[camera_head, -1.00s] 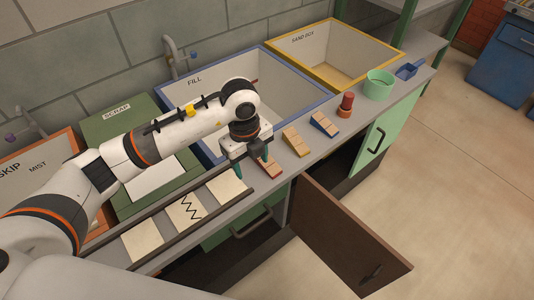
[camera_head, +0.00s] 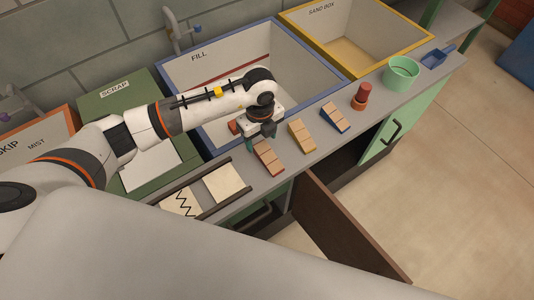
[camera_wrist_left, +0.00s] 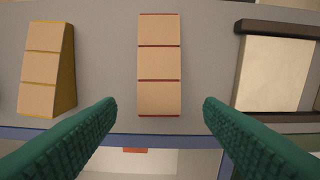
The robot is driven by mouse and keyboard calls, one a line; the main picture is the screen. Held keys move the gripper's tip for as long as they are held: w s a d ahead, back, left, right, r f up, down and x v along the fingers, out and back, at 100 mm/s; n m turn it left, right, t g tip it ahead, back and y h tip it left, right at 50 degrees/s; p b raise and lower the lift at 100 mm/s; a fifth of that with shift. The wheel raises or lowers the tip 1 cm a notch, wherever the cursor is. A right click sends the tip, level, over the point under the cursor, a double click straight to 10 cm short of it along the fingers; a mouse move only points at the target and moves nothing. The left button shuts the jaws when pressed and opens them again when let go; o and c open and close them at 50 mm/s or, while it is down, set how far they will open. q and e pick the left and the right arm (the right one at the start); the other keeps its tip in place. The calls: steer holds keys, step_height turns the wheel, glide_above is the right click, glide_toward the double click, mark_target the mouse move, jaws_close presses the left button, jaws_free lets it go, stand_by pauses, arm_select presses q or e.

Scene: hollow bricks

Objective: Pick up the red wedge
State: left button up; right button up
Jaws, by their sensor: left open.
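The red wedge (camera_head: 268,158) has red sides and a tan, segmented top. It lies on the grey counter (camera_head: 262,180), nearest the panel rack in the row of wedges. In the left wrist view the red wedge (camera_wrist_left: 159,66) is upright in the picture, centred between the fingers and beyond their tips. My left gripper (camera_head: 262,139) is over the back end of the wedge in the head view, partly covering it. Its green fingers (camera_wrist_left: 160,106) are open, one to each side, with nothing between the pads. My right gripper is out of view.
A yellow wedge (camera_head: 301,135) and a blue wedge (camera_head: 335,117) lie right of the red one. A red knob piece (camera_head: 361,96), green tub (camera_head: 402,74) and blue scoop (camera_head: 437,58) stand farther along. The FILL bin (camera_head: 308,57) is behind; a brown door (camera_head: 345,228) hangs open in front.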

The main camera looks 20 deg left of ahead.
mark_target(262, 148)
arm_select(q)
steer(key=f, duration=0.2)
steer(key=f+p, duration=0.1)
steer(key=f, duration=0.1)
steer(key=shift+s+d+f, duration=0.1)
steer(key=shift+d+f, duration=0.1)
steer(key=shift+f, duration=0.35)
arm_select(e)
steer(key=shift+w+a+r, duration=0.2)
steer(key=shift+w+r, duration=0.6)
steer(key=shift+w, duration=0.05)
arm_select(q)
steer(key=shift+c, duration=0.5)
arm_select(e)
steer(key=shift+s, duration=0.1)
arm_select(q)
steer(key=c, duration=1)
